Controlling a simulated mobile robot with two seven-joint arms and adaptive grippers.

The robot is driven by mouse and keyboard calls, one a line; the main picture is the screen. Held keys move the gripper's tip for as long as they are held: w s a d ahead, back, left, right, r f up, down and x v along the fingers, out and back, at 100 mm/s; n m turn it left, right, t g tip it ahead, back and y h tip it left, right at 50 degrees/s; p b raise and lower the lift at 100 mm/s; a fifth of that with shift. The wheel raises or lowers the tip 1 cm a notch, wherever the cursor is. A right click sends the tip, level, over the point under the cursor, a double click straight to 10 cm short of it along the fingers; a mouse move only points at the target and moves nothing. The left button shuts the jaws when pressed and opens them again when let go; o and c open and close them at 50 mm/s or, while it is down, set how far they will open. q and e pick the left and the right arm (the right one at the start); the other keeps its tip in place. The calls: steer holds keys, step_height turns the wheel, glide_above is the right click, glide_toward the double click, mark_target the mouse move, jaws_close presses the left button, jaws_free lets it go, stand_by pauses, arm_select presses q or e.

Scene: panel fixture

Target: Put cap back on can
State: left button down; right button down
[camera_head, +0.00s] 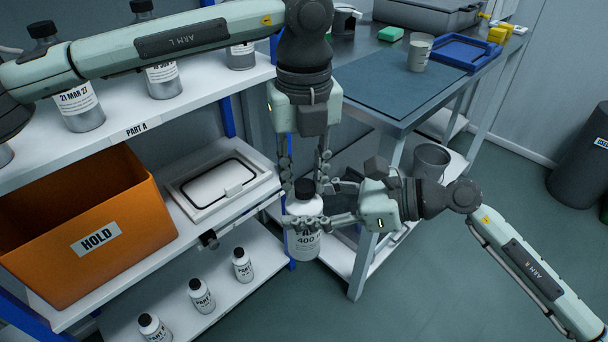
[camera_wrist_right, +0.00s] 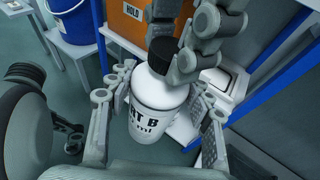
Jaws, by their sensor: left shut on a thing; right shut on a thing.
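A white can (camera_head: 305,245) with a black-lettered label stands upright in mid-air in front of the shelf. It also shows in the right wrist view (camera_wrist_right: 158,100). My right gripper (camera_head: 322,206) is shut around its upper body from the right. The black cap (camera_head: 304,188) is at the can's mouth, and in the right wrist view the cap (camera_wrist_right: 162,49) looks upright and in line with the can. My left gripper (camera_head: 305,177) points down from above and is shut on the cap. The fingers partly hide the can's neck, so I cannot tell whether the cap is fully seated.
A shelf rack on the left holds grey bottles (camera_head: 80,105), an orange HOLD bin (camera_head: 85,215), a white lidded box (camera_head: 222,185) and small white bottles (camera_head: 202,296) below. A workbench (camera_head: 385,95) with a blue tray (camera_head: 462,54) stands behind.

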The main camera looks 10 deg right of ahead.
arm_select(q)
steer(key=m, duration=2.7)
steer(key=shift+f+m, duration=0.1)
steer(key=shift+m, duration=0.3)
steer(key=m, duration=1)
steer(key=c, duration=1.1)
jaws_free()
